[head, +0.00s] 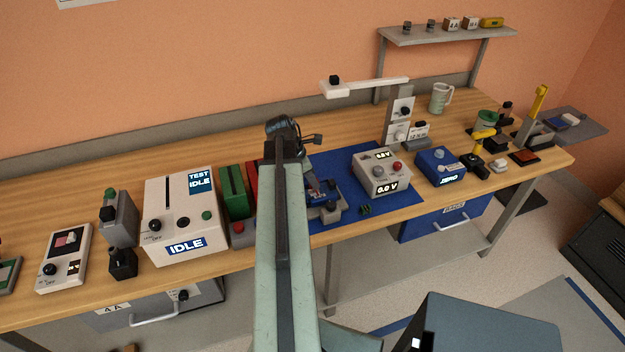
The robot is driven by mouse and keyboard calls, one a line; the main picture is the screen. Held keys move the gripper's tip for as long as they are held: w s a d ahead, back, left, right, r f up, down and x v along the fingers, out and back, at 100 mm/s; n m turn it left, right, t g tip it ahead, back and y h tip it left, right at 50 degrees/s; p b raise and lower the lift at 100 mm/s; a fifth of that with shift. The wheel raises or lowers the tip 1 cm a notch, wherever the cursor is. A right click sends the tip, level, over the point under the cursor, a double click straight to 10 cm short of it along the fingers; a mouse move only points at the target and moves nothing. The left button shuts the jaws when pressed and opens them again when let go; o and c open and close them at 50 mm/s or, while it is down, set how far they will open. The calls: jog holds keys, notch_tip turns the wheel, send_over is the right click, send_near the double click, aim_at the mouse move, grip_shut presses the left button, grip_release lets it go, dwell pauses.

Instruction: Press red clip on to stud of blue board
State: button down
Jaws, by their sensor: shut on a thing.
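The blue board (325,193) is in a grey fixture (330,214) on the blue mat, just right of my raised arm. My arm crosses the middle of the head view and covers part of the board's left side. My gripper (309,174) shows only as a small dark part beside the arm, close over the board. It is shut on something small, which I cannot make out. I cannot pick out the red clip or the stud, and I cannot tell whether anything touches the board.
A grey meter box (382,174) and a blue device (440,166) stand right of the fixture. A white tester (181,220), a green bin (233,192) and a partly covered red bin (252,180) stand left. The mat's front right is clear.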

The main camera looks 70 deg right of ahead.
jog(key=shift+f, duration=0.2)
jog(key=shift+f+b, duration=0.5)
jog(key=shift+b, duration=0.1)
jog(key=shift+f, duration=0.15)
jog(key=shift+f+b, duration=0.25)
jog(key=shift+b, duration=0.15)
jog(key=shift+f, duration=0.15)
jog(key=c, duration=1.2)
grip_release()
jog(key=p+v, duration=0.3)
jog(key=v, duration=0.1)
jog(key=p+v, duration=0.3)
jog(key=p, duration=0.1)
jog(key=s+d+p+v, duration=0.1)
jog(key=p+v, duration=0.3)
jog(key=shift+a+r, duration=0.15)
jog(key=shift+r, duration=0.45)
